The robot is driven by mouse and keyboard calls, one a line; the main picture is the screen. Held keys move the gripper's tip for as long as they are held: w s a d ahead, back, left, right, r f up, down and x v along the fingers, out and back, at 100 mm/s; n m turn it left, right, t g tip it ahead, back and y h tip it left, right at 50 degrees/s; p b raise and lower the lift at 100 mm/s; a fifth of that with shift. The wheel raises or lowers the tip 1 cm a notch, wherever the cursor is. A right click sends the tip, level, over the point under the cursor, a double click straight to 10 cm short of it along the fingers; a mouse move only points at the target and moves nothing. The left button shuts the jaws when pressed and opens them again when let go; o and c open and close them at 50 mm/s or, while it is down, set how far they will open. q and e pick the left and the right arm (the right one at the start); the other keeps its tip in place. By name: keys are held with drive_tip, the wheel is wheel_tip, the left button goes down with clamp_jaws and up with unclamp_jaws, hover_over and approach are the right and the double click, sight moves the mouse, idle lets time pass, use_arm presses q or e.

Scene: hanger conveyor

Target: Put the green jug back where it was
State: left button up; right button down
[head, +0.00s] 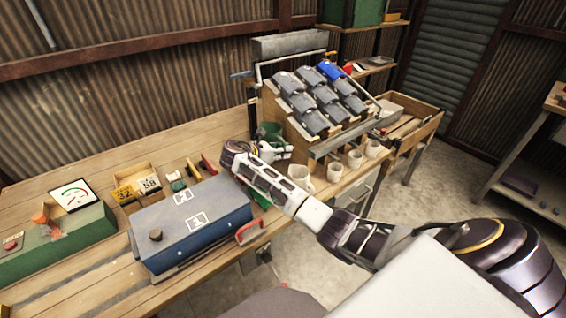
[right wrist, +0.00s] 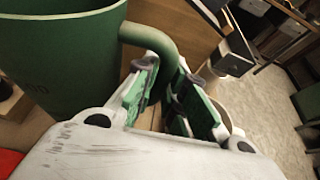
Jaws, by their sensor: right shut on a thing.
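The green jug (head: 268,130) is on the far side of the workbench, in front of the sloped rack, partly hidden by my right gripper. In the right wrist view the jug (right wrist: 62,55) fills the upper left, looking roughly upright, with its curved handle (right wrist: 160,45) toward the right. My right gripper (head: 284,150) is shut on the handle; in the right wrist view its green-padded fingers (right wrist: 165,100) lie on either side of it. The jug's base is hidden, so I cannot tell whether it touches the bench. My left gripper is not in view.
Several white mugs (head: 335,172) stand right of the gripper, along the bench edge. A sloped wooden rack (head: 290,122) with dark grey pieces rises behind. A blue toolbox (head: 190,225) with a red handle sits at front left. My right forearm crosses over the bench.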

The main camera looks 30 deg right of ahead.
drive_tip(key=shift+f, duration=0.5)
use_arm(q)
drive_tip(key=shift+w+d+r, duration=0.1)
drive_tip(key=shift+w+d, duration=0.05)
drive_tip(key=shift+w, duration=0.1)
use_arm(e)
drive_tip(key=shift+f, duration=0.3)
drive_tip(key=shift+f+b, duration=0.3)
drive_tip(key=shift+f, duration=1.2)
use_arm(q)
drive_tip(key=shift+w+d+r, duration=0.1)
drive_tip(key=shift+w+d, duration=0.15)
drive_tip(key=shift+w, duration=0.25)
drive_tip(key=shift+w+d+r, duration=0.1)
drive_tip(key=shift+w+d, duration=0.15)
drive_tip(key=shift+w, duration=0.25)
